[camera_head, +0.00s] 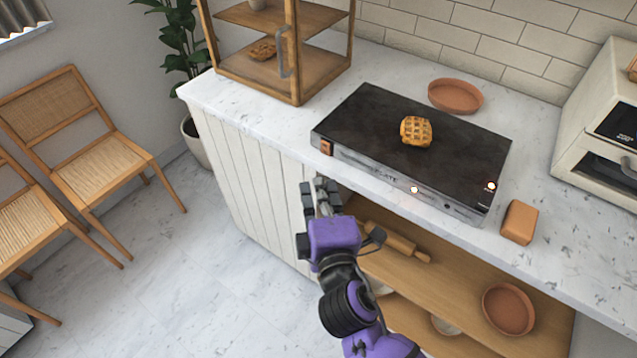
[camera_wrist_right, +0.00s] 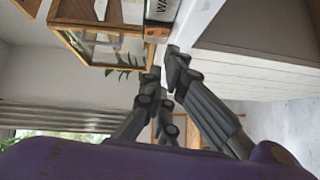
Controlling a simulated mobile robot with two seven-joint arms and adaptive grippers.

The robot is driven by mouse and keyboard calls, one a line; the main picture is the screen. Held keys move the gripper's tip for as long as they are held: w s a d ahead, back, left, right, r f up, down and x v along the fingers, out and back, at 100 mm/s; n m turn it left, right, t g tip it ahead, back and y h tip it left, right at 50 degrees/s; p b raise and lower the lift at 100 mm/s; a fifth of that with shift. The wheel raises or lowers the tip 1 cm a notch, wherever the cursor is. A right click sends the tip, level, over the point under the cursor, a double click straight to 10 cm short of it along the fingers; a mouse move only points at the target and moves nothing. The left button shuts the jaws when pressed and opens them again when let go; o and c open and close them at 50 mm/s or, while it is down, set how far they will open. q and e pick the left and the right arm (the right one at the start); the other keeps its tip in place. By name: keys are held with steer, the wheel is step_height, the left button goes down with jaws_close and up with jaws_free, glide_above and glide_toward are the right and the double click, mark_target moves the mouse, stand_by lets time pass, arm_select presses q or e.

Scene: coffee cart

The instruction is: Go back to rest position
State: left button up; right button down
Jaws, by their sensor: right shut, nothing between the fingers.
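My right gripper (camera_head: 321,192) is in front of the counter's front edge, near the left end of the open shelf, in the head view. Its arm is purple and black and comes in from the bottom. In the right wrist view its dark fingers (camera_wrist_right: 165,75) are shut with nothing held. The fingers are apart from the black hot plate (camera_head: 365,115) on the counter. My left gripper is not in view.
A waffle-like pastry (camera_head: 416,131) lies on the hot plate. A terracotta dish (camera_head: 456,96), a brown block (camera_head: 519,222) and a wooden display case (camera_head: 297,62) stand on the counter. A rolling pin (camera_head: 398,241) lies below. Two chairs (camera_head: 98,163) stand left; floor between is clear.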

stand_by(0.4)
steer(key=s+d+f+m+g+p, duration=0.1)
steer(key=s+d+f+m+g, duration=0.1)
steer(key=s+d+f+m, duration=0.3)
steer(key=s+d+f+m+g+p, duration=0.2)
steer(key=s+f+m, duration=0.1)
steer(key=f+m, duration=0.4)
arm_select(q)
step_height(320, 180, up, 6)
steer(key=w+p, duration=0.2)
steer(key=p, duration=0.1)
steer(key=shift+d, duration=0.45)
arm_select(e)
steer(key=s+d+f+m+g+h, duration=0.1)
steer(key=s+d+f, duration=0.4)
steer(key=s, duration=0.6)
steer(key=s+d+f+m+g+h, duration=0.1)
steer(key=s+d+f+m+g, duration=0.2)
steer(key=s, duration=0.8)
steer(key=d+f+m, duration=0.1)
steer(key=d+m, duration=0.1)
steer(key=d, duration=0.1)
steer(key=shift+d+f+m, duration=0.3)
steer(key=shift+d+f, duration=0.05)
steer(key=shift+d, duration=0.05)
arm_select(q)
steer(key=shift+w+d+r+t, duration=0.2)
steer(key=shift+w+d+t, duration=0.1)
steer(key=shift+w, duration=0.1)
